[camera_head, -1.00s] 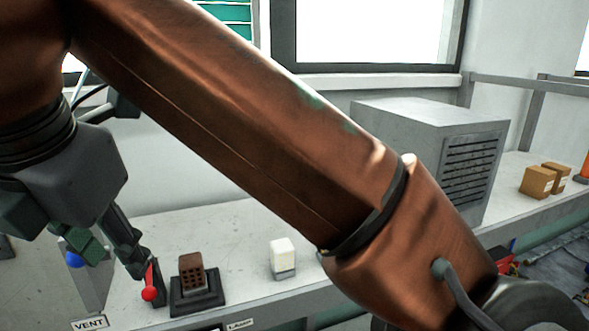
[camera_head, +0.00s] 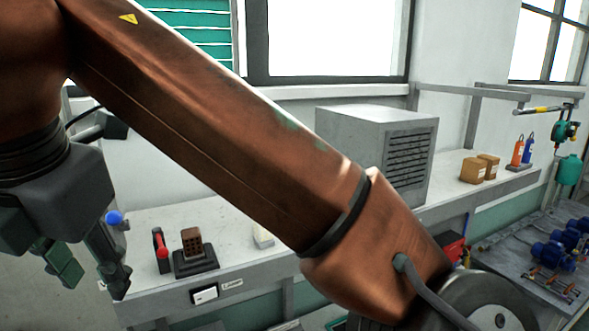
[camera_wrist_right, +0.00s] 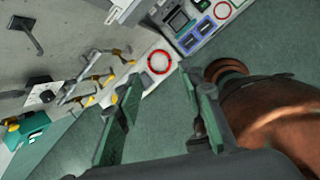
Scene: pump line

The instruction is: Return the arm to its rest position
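My right arm (camera_head: 220,130), copper-brown, crosses the head view from lower right to upper left. Its gripper (camera_head: 95,278) hangs at the left, dark grey with green pads, its fingers apart. In the right wrist view the two green-padded fingers (camera_wrist_right: 164,88) stand apart with nothing held between them. The gripper is left of a red-handled lever (camera_head: 160,250) on the bench, and it looks clear of it. My left gripper is not in view.
Brown boxes (camera_head: 472,170) stand farther right. Blue pumps (camera_head: 555,250) lie on another table. Green floor (camera_wrist_right: 262,45) shows below.

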